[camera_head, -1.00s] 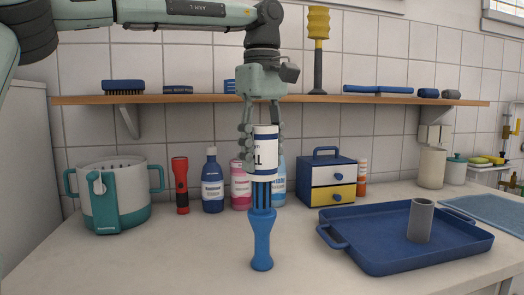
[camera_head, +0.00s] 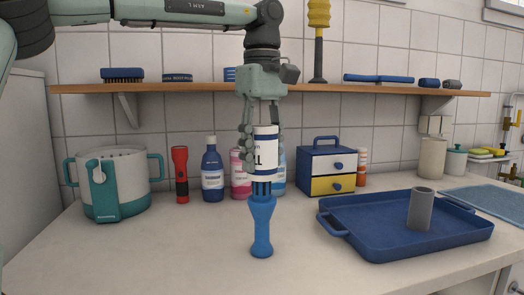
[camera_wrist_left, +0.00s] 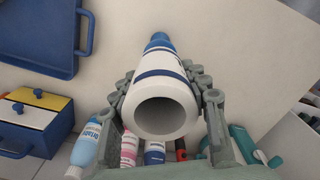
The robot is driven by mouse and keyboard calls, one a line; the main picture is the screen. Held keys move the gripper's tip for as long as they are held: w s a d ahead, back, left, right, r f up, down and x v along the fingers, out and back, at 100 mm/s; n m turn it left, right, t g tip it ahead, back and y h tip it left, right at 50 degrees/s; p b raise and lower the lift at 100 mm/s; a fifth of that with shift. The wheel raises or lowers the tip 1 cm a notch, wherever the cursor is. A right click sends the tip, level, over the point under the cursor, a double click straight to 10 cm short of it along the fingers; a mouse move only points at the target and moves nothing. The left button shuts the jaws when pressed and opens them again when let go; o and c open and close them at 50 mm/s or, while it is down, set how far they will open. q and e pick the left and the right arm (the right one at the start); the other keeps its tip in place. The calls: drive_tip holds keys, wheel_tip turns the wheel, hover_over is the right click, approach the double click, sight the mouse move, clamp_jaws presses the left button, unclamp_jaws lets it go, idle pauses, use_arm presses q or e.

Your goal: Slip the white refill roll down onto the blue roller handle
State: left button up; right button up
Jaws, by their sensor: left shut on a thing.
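The white refill roll (camera_head: 264,155) with dark blue bands and print is upright. My left gripper (camera_head: 261,148) is shut on it, with fingers on both sides. The blue roller handle (camera_head: 262,225) stands upright on the counter directly below. The roll's lower end is around the top of the handle's ribbed cage, and a short stretch of cage still shows beneath it. In the left wrist view the roll (camera_wrist_left: 160,102) shows its open end toward the camera, with part of the blue handle (camera_wrist_left: 160,41) beyond it. The cage inside is hidden. My right gripper is out of view.
A blue tray (camera_head: 370,245) with a grey tube (camera_head: 420,208) stands right. A pot (camera_head: 128,182), a red flashlight (camera_head: 181,175), bottles (camera_head: 212,178) and a drawer box (camera_head: 326,170) stand behind. A wooden shelf (camera_head: 200,87) runs behind the gripper. The counter around the handle is clear.

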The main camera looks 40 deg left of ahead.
sight(262, 174)
use_arm(q)
drive_tip(key=shift+f+b, duration=0.85)
drive_tip(key=shift+f, duration=1.2)
drive_tip(key=o, duration=1.2)
wheel_tip(262, 174, up, 12)
drive_tip(key=shift+r, duration=0.1)
